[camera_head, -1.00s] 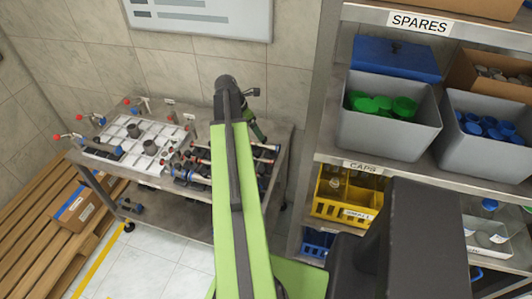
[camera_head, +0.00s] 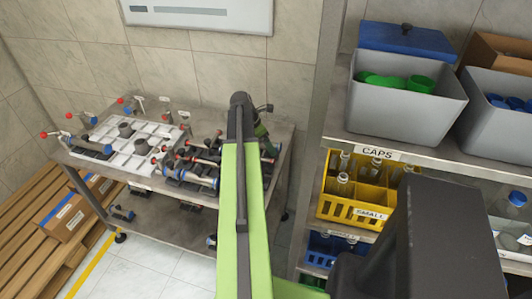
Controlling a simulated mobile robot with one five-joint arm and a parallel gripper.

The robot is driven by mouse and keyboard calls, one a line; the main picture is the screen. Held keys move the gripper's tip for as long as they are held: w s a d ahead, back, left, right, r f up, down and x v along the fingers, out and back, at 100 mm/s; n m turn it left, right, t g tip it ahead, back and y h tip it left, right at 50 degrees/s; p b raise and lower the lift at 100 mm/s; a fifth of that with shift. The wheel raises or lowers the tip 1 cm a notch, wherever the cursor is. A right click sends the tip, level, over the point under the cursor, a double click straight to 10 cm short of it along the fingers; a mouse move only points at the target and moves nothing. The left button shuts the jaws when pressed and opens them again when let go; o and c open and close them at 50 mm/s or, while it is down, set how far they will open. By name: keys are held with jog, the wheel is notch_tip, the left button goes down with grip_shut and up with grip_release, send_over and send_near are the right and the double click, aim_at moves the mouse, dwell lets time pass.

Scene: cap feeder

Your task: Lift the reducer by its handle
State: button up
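A metal bench (camera_head: 160,205) stands against the tiled wall. On its left part is a white compartment tray (camera_head: 105,150) with grey round parts (camera_head: 126,129) in it. Several pipe-like fittings with red or blue ends (camera_head: 200,180) lie on the right part. I cannot tell which of these is the reducer, and no handle of it can be singled out. My green arm reaches over the right part of the bench and hides some of it. My gripper (camera_head: 264,138) is beyond the arm's dark end joint, mostly hidden; its fingers and any contact cannot be made out.
A shelf rack on the right holds grey bins (camera_head: 395,115), a blue lid (camera_head: 405,38) and a yellow crate (camera_head: 350,211) of bottles. Its upright (camera_head: 325,90) stands close right of the bench. A wooden pallet (camera_head: 30,225) with a cardboard box (camera_head: 72,213) is at left.

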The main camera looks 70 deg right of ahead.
jog(key=shift+r, duration=0.1)
jog(key=shift+c, duration=0.4)
grip_shut()
dwell(0.3)
